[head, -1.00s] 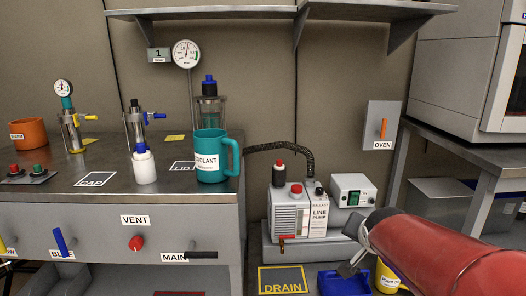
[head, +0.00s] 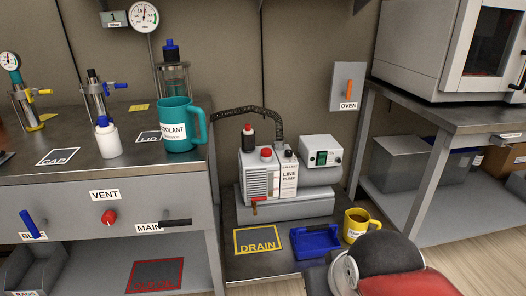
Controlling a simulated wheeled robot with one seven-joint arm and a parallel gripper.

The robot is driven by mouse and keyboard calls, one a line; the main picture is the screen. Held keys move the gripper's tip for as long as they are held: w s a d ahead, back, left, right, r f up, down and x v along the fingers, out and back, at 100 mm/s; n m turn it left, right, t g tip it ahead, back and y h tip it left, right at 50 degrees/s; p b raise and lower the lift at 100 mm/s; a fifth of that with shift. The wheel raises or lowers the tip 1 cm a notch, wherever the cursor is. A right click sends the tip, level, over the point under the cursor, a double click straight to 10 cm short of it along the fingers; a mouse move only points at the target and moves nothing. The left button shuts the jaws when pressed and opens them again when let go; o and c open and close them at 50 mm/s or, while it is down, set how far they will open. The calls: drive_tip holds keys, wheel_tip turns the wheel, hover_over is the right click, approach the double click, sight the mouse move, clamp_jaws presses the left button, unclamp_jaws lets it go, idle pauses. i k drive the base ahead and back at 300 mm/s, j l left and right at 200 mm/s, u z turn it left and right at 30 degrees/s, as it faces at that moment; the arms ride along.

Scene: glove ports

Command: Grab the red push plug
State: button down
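A small red plug (head: 267,153) sits upright on top of the white line pump (head: 272,178), left of a small dark fitting. It looks seated, though its lower part is too small to make out. A red knob (head: 109,217) under the VENT label is on the bench front at left. My arm enters at the bottom right, in front of and below the pump, apart from the plug. My gripper's fingers do not show in this view.
A black bottle with a red cap (head: 248,139) and a black hose (head: 250,112) stand close behind the plug. A white control box (head: 320,150) is to its right. A blue tray (head: 305,241) and yellow mug (head: 358,222) are below. A teal mug (head: 180,128) is on the bench.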

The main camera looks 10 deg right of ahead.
sight(266, 152)
drive_tip(key=i+j+z, duration=0.1)
drive_tip(key=i, duration=0.3)
drive_tip(key=i+j+z, duration=0.1)
drive_tip(key=i+j, duration=0.25)
drive_tip(key=i+j+z, duration=0.1)
drive_tip(key=i+j, duration=0.2)
drive_tip(key=i, duration=0.2)
